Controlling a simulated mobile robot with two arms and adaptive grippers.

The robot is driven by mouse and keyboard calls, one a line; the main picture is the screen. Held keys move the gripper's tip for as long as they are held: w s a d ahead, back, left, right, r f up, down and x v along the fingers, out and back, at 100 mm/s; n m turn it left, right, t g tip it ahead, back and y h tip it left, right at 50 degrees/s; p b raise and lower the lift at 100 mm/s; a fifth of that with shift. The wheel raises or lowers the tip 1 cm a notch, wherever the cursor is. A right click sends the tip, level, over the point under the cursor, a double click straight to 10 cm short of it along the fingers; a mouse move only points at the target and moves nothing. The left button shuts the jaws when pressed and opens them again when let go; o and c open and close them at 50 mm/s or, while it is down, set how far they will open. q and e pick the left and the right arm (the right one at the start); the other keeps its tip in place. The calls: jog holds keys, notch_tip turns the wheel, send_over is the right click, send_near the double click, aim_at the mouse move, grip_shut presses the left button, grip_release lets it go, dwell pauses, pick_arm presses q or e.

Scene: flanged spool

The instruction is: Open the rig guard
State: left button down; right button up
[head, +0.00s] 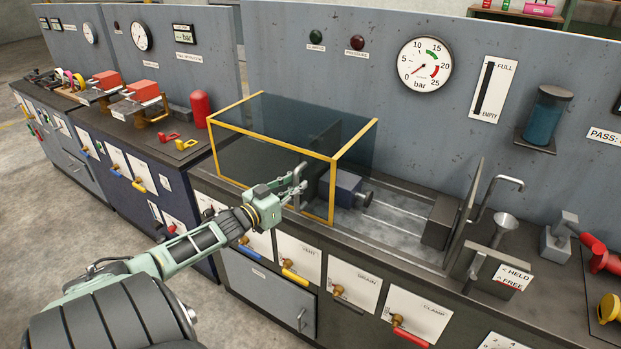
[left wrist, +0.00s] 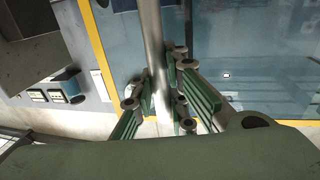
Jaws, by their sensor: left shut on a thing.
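The rig guard (head: 285,145) is a dark see-through box with a yellow frame, standing over the left part of the rig bench. Its grey bar handle (head: 302,172) is on the front face, near the right corner. My left gripper (head: 293,190) is at this handle. In the left wrist view the handle (left wrist: 152,40) is a metal bar running between the green fingers of my left gripper (left wrist: 158,97), which is shut on it. The guard's yellow frame (left wrist: 97,50) and clear panel (left wrist: 220,60) show behind. My right gripper is not in view.
A blue block (head: 347,190) sits at the guard's right end, with rails (head: 400,216) running right to a dark block (head: 438,222). A panel marked HELD and FREE (head: 513,278) stands farther right. Valve handles labelled VENT, DRAIN and CLAMP line the bench front. A red cylinder (head: 200,108) stands left.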

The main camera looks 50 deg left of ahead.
pick_arm(q)
jog(key=shift+s+a+f+b, duration=0.1)
jog(key=shift+s+a+b, duration=0.15)
jog(key=shift+a, duration=0.6)
jog(key=shift+s+a+f+b, duration=0.1)
jog(key=shift+s+a, duration=0.15)
jog(key=shift+a, duration=0.6)
jog(key=c, duration=2.1)
grip_release()
jog(key=o, duration=0.3)
jog(key=shift+r, duration=0.15)
jog(key=shift+o, duration=0.3)
jog(key=s, duration=1.2)
jog(key=shift+d, duration=0.2)
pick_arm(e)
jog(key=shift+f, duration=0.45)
